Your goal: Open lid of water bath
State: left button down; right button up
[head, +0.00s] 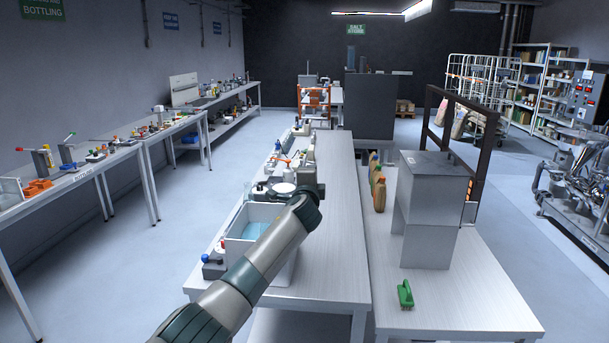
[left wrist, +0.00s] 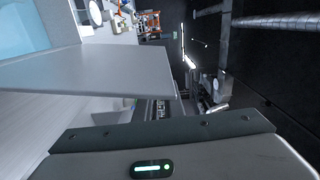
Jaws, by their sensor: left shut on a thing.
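The water bath (head: 242,221) is a pale open-topped box near the left edge of the middle bench. Blue water (head: 256,230) shows inside it, and also at the upper left of the left wrist view (left wrist: 18,32). A flat grey panel (left wrist: 95,72), which looks like the lid, stands clear of the water in the left wrist view. My left arm crosses over the bath's right side in the head view and hides part of it. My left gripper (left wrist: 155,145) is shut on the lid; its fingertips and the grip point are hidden. My right gripper is out of view.
A small block with a blue knob (head: 213,265) sits just in front of the bath. Bottles and small items line the bench behind it. The middle bench top (head: 338,230) is clear on the right.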

pick_arm(q)
jog(key=shift+d+f+m, duration=0.3)
jog(key=shift+d, duration=0.1)
jog(key=c, duration=1.9)
grip_release()
jog(key=shift+s+a, duration=0.1)
jog(key=shift+s, duration=0.1)
jog(key=s+a+b, duration=0.2)
jog(key=s+b, duration=0.2)
jog(key=s, duration=1.3)
jog(key=shift+a, duration=0.15)
